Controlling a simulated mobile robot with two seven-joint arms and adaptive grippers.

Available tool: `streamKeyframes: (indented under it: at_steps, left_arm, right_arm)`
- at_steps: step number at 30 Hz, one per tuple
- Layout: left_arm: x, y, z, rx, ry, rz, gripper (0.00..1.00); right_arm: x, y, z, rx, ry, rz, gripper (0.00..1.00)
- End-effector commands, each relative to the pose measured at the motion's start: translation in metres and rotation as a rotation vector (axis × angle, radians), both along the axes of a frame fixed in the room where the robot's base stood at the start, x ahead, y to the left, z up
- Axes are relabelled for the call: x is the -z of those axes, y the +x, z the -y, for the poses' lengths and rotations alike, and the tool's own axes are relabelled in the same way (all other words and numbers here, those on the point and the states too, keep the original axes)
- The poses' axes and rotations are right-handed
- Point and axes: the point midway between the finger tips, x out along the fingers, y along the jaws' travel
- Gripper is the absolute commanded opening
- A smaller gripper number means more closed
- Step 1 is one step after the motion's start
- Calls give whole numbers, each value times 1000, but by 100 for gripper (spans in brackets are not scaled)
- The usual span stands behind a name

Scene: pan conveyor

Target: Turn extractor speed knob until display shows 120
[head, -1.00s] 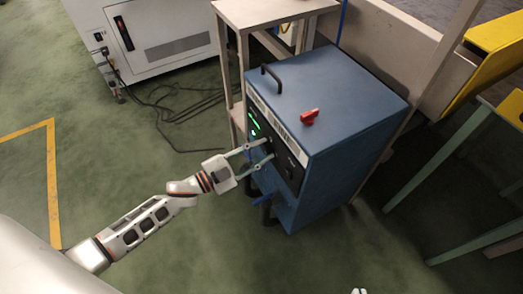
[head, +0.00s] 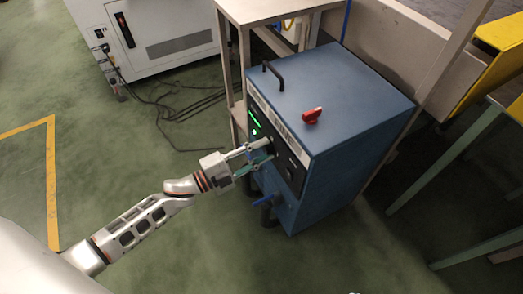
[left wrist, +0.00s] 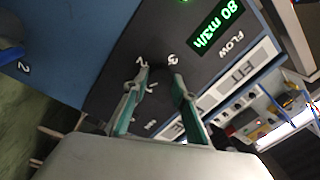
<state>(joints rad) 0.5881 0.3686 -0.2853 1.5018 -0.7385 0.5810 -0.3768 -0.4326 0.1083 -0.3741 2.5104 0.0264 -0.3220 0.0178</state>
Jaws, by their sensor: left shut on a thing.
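The extractor is a blue box (head: 350,110) with a dark front panel. Its green-lit display (left wrist: 217,27) reads 80 m3/h in the left wrist view, above the word FLOW. The display also shows as a small green patch in the head view (head: 254,118). My left gripper (head: 270,149) reaches the panel below the display and is shut on the speed knob. In the left wrist view its two fingertips (left wrist: 160,73) stand apart on the dark panel among the numbers 1, 2 and 3. The dark knob is hard to make out between them.
A white cabinet (head: 165,30) with loose cables stands behind. Green floor at left is open.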

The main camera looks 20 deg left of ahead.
Motion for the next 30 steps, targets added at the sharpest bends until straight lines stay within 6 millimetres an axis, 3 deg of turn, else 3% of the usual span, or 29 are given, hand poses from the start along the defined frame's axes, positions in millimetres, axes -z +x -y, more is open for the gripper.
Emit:
streamKeyframes:
  at_steps: [7, 8, 9, 10, 23, 30]
  left_arm:
    - [1, 0, -1, -1, 2, -2, 5]
    - [1, 0, -1, -1, 2, -2, 29]
    - [1, 0, -1, -1, 2, -2, 39]
    - [1, 0, -1, -1, 1, -3, 44]
    - [1, -5, -4, -1, 1, -3, 44]
    - [5, -38, -28, 0, 3, -6, 44]
  right_arm:
    - [1, -1, 0, -3, -1, -1, 0]
    - [1, -1, 0, -3, -2, -1, 0]
    - [1, -1, 0, -5, -3, -1, 0]
    - [1, -1, 0, -6, -3, -1, 0]
    - [2, -2, 1, -6, -6, -4, 0]
    - [2, -2, 1, -6, -5, -2, 0]
